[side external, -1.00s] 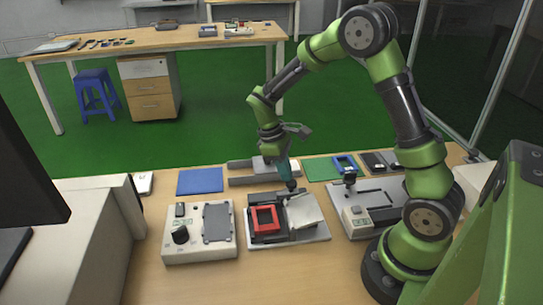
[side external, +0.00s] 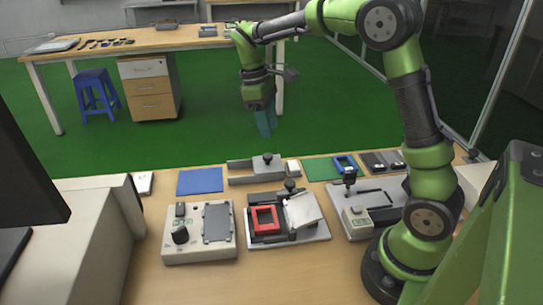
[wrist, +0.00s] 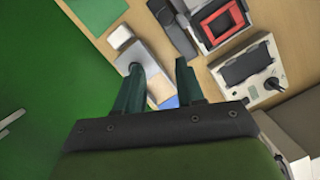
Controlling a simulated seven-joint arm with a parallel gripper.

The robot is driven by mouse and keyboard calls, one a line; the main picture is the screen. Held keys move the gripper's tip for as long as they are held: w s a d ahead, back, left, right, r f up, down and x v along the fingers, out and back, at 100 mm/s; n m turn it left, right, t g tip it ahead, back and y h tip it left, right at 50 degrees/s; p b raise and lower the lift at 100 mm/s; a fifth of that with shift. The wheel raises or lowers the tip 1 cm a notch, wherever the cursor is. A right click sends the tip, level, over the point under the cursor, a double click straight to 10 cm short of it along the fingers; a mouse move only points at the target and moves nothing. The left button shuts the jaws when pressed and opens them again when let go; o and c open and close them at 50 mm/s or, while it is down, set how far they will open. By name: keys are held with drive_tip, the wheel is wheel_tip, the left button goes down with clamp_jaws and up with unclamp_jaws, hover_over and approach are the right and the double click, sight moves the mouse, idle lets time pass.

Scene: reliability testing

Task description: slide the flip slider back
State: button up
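The flip slider appears to be the middle fixture (side external: 318,236), a grey base with a red frame (side external: 265,218), a tilted white plate (side external: 303,209) and a dark knob (side external: 290,185). The plate rests at a slant right of the red frame. The fixture shows partly at the top of the wrist view, with the red frame (wrist: 222,24). My gripper (side external: 265,132) is raised well above and behind the fixture, touching nothing. In the wrist view my gripper (wrist: 160,66) has its two teal fingers apart, with nothing held between them.
A white control box (side external: 199,252) stands left of the fixture and a grey slotted device (side external: 378,222) right. Behind lie a blue mat (side external: 201,181), a grey bracket with a knob (side external: 255,178), a small white block (side external: 293,166) and a green mat (side external: 321,169). The air around my gripper is clear.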

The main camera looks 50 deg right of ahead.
sight(290, 182)
drive_tip(key=o, duration=0.3)
drive_tip(key=s+r+n, duration=0.1)
drive_tip(key=s+n, duration=0.1)
drive_tip(key=s+r+n+t, duration=0.1)
drive_tip(key=s+n, duration=0.1)
drive_tip(key=s+r+n+t, duration=0.1)
drive_tip(key=s+n, duration=0.1)
drive_tip(key=shift+s+d+y, duration=0.1)
drive_tip(key=shift+d+y, duration=0.2)
drive_tip(key=shift+d, duration=0.1)
drive_tip(key=f+n, duration=0.1)
drive_tip(key=f, duration=0.5)
drive_tip(key=f+n, duration=0.1)
drive_tip(key=f, duration=0.5)
drive_tip(key=f+n, duration=0.2)
drive_tip(key=f, duration=0.4)
drive_tip(key=shift+s+a, duration=0.1)
drive_tip(key=shift+s, duration=0.15)
clamp_jaws()
